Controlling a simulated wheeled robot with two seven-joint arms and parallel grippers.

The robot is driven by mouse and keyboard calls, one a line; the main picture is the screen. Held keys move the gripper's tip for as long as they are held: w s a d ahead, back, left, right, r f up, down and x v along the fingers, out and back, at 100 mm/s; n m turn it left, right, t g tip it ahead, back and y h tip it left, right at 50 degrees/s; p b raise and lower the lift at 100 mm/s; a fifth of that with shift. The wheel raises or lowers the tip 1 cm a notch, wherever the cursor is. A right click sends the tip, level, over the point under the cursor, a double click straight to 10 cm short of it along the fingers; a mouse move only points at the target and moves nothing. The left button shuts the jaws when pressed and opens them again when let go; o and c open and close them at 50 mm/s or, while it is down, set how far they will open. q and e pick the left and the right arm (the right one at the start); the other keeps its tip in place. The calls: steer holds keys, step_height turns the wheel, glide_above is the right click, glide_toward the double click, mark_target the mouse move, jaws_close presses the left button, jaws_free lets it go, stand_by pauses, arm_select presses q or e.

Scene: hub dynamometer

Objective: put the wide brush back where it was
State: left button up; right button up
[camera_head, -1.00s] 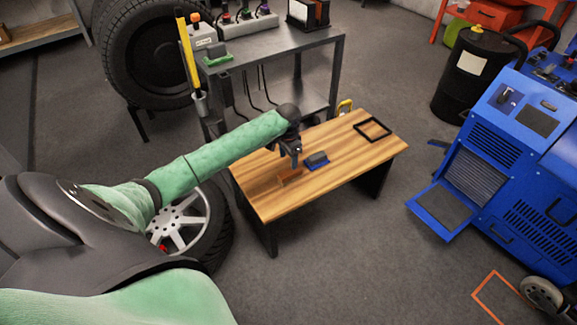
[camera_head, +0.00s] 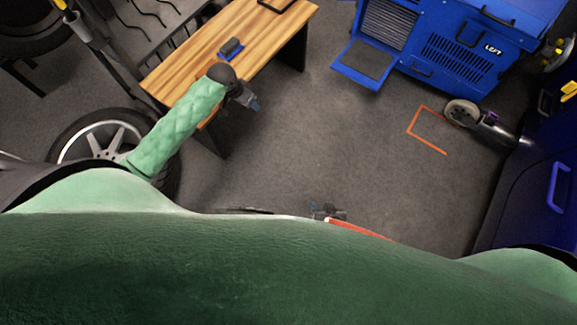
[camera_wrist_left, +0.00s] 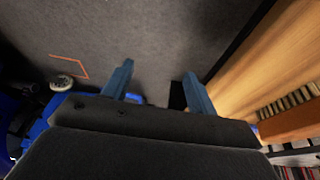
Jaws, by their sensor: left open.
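A brown brush-like block with pale bristles (camera_wrist_left: 292,120) lies on the wooden bench at the right edge of the left wrist view; it is cut off there and mostly hidden by my arm in the head view. A dark block on a blue base (camera_head: 231,48) sits on the bench top beyond my left wrist. I cannot tell for certain which is the wide brush. My left gripper (camera_head: 252,103) is open and empty, just off the bench's near edge; its two blue fingers (camera_wrist_left: 158,85) stand apart over floor. My right gripper (camera_head: 328,212) is small and partly hidden behind my body.
The wooden bench (camera_head: 180,75) bears a black frame (camera_head: 278,3) at its far end. A wheel (camera_head: 100,138) lies left of it. A blue machine (camera_head: 455,40) with an open flap stands at top right. Grey floor between is clear, with an orange marking (camera_head: 411,122).

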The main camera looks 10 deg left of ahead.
arm_select(q)
steer(key=s+d+f+n+t+h, duration=0.1)
steer(key=s+d+f, duration=0.5)
steer(key=s, duration=0.4)
steer(key=s+d+f+n+t, duration=0.15)
steer(key=s+d+f, duration=0.25)
steer(key=s+d, duration=0.45)
steer(key=s+d+f+n+t+h, duration=0.15)
steer(key=s+d+f, duration=0.35)
steer(key=s, duration=0.5)
steer(key=s+a+r+g+y+p, duration=0.1)
steer(key=r+p, duration=0.3)
steer(key=r, duration=0.8)
steer(key=s+a+r+g+y+p, duration=0.1)
steer(key=a+r+g+p, duration=0.1)
steer(key=r, duration=1)
steer(key=s+a+r+m+g+y+p, duration=0.1)
steer(key=a+r+p, duration=0.3)
steer(key=r, duration=0.9)
steer(key=shift+g+p, duration=0.4)
steer(key=shift+p, duration=0.7)
arm_select(e)
steer(key=s+d+r+g+h, duration=0.1)
steer(key=d+r, duration=0.3)
steer(key=r, duration=1.4)
steer(key=s+d+r+g+h, duration=0.1)
steer(key=d+r+g, duration=0.3)
steer(key=r, duration=1.4)
steer(key=shift+s+d+r, duration=0.15)
steer(key=shift+s, duration=0.4)
